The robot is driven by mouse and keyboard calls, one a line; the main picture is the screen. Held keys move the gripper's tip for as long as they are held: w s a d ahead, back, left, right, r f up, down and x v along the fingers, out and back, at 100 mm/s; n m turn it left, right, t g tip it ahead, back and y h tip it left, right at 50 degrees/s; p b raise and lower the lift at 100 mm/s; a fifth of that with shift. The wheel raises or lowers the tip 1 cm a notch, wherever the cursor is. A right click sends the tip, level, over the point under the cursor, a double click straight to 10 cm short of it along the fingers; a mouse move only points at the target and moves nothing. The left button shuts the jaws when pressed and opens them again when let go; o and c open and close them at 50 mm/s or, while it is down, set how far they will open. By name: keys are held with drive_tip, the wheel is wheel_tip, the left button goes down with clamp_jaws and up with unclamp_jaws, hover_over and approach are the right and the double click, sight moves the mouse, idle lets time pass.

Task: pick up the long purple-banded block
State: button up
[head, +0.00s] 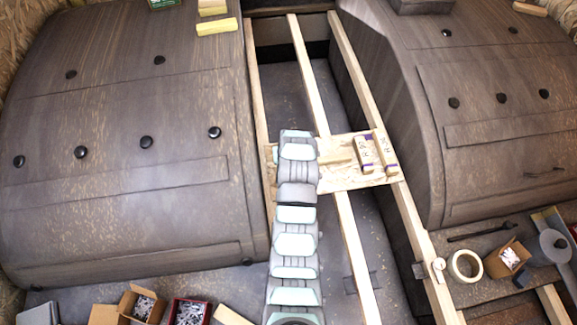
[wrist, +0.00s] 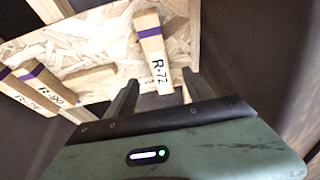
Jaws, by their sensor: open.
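Several purple-banded wooden blocks lie on a chipboard sheet (wrist: 110,35). In the wrist view, one marked R-72 (wrist: 154,55) has its near end between the open fingers of my gripper (wrist: 160,84); no grip on it shows. Two more banded blocks, one marked R-80 (wrist: 48,84) and one beside it (wrist: 28,95), lie at the left. My arm hides the sheet's left end and the R-72 block there. Which block is longest overall is unclear.
A plain wooden block (wrist: 88,77) lies between the banded ones. Wooden rails (head: 310,75) run under the sheet over a dark gap. Wheel arches (head: 130,130) (head: 480,90) rise on both sides. Boxes of small parts (head: 142,304) and a tape roll (head: 466,265) are nearer the front.

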drive_tip(key=b+x, duration=0.1)
drive_tip(key=x, duration=0.4)
drive_tip(key=shift+w+f+b, duration=0.1)
drive_tip(key=shift+f+b, duration=0.3)
drive_tip(key=shift+w+b+x, duration=0.15)
drive_tip(key=shift+b+x, duration=0.6)
drive_tip(key=shift+x, duration=0.45)
drive_tip(key=shift+w+b+x, duration=0.15)
drive_tip(key=shift+b+x, duration=0.55)
drive_tip(key=shift+x, duration=0.55)
drive_tip(key=shift+r, duration=0.15)
clamp_jaws()
